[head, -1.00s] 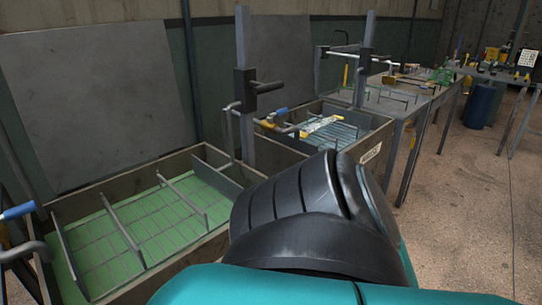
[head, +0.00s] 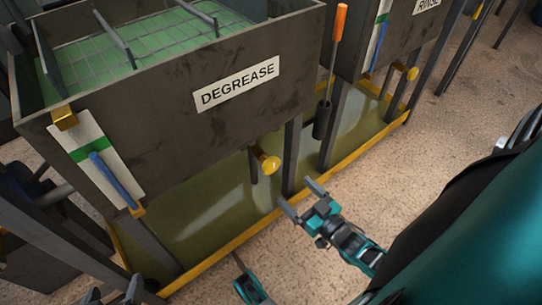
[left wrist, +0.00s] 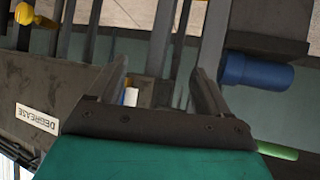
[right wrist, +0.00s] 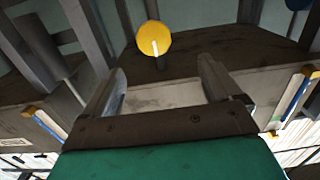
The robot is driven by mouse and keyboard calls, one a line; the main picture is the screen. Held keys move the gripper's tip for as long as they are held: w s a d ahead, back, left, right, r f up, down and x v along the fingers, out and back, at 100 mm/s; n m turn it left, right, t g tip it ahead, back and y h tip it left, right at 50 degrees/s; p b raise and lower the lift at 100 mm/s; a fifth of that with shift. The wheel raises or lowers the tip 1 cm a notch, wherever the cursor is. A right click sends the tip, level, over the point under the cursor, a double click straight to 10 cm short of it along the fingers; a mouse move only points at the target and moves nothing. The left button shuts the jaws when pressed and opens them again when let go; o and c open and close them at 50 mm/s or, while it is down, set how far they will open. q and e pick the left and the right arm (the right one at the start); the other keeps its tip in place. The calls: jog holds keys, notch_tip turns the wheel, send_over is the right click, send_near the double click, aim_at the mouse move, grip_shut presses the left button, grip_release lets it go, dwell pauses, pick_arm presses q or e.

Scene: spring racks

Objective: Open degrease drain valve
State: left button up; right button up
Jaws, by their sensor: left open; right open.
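The degrease tank (head: 150,110) carries a white DEGREASE label (head: 237,83). Below it is a round yellow valve knob (head: 268,162) on a short pipe. In the right wrist view the knob (right wrist: 153,38) shows a pale, nearly upright mark and sits ahead of the fingertips, apart from them. My right gripper (head: 301,198) is open and empty, just right of and below the knob in the head view. My left gripper (head: 114,291) is at the bottom left edge of the head view, partly cut off. In the left wrist view it (left wrist: 160,68) is open and empty; the label (left wrist: 36,118) shows there.
A yellow-edged tray (head: 220,250) lies under the tanks. Tank legs (head: 292,155) stand close to the knob. An orange-handled tool (head: 338,40) hangs between the degrease and rinse tanks. A blue-handled item (head: 115,180) hangs at the front left. Floor at right is clear.

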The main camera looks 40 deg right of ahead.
aim_at(274, 169)
jog(key=w+b, duration=0.1)
jog(key=w, duration=0.2)
jog(key=w+b, duration=0.1)
jog(key=w, duration=0.3)
jog(key=w+f+b, duration=0.1)
jog(key=w, duration=0.3)
jog(key=shift+w, duration=0.15)
pick_arm(q)
jog(key=shift+w+d+f+h, duration=0.15)
jog(key=shift+d+f, duration=0.25)
jog(key=shift+f, duration=0.15)
jog(key=shift+w+d+f+h, duration=0.15)
jog(key=shift+d+f, duration=0.2)
jog(key=shift+f, duration=0.15)
pick_arm(e)
jog(key=shift+w, duration=0.6)
jog(key=shift+c, duration=0.3)
jog(key=c, duration=1)
pick_arm(q)
jog(key=shift+a, duration=0.1)
